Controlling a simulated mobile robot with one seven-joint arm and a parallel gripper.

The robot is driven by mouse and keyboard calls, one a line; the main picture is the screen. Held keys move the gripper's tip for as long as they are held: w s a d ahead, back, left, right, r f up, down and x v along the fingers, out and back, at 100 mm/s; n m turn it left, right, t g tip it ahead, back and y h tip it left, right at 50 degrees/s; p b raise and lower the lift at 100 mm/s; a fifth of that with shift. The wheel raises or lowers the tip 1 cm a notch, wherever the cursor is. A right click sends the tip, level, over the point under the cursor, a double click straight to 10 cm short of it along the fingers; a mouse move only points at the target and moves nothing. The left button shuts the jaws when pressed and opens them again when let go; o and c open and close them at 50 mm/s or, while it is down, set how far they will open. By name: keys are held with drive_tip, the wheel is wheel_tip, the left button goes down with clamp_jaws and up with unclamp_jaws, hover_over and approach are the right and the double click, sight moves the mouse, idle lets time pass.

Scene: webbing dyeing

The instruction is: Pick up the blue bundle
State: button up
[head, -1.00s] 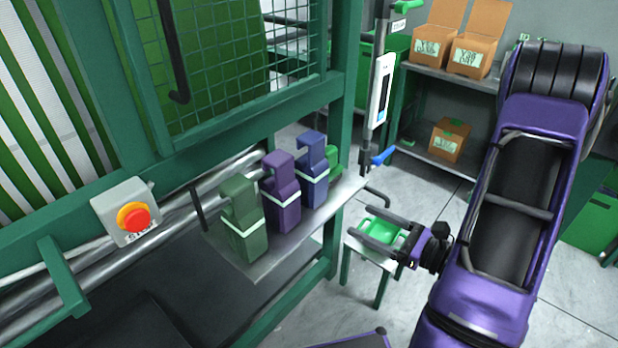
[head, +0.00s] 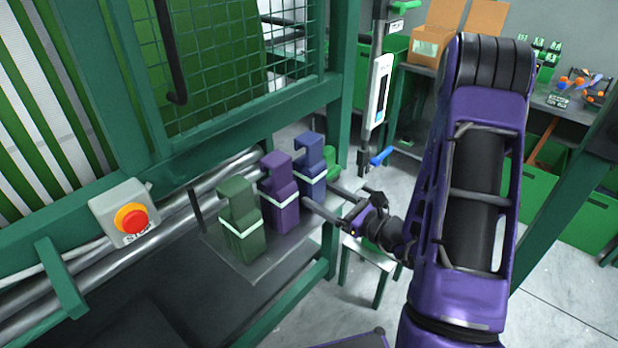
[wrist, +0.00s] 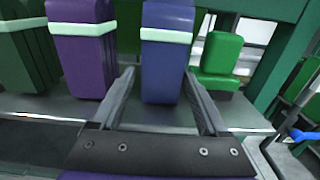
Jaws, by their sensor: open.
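The blue bundle (head: 311,178) stands upright on a metal shelf (head: 258,262), with a pale band around it. It is the rightmost of three tall bundles in the head view. My gripper (head: 317,192) is open, its fingers pointing at the blue bundle. In the wrist view the blue bundle (wrist: 166,75) stands ahead, with the open fingers (wrist: 160,85) reaching toward its left and right sides. I cannot tell whether either finger touches it.
A purple bundle (head: 279,205) stands just left of the blue one, and a green bundle (head: 240,232) further left. A small bright green object (wrist: 220,62) sits close on the right. A green post and mesh frame (head: 335,120) rises behind.

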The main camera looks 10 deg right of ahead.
sight(309, 187)
drive_tip(key=x, duration=0.4)
drive_tip(key=shift+w, duration=0.3)
drive_tip(key=shift+r, duration=0.1)
clamp_jaws()
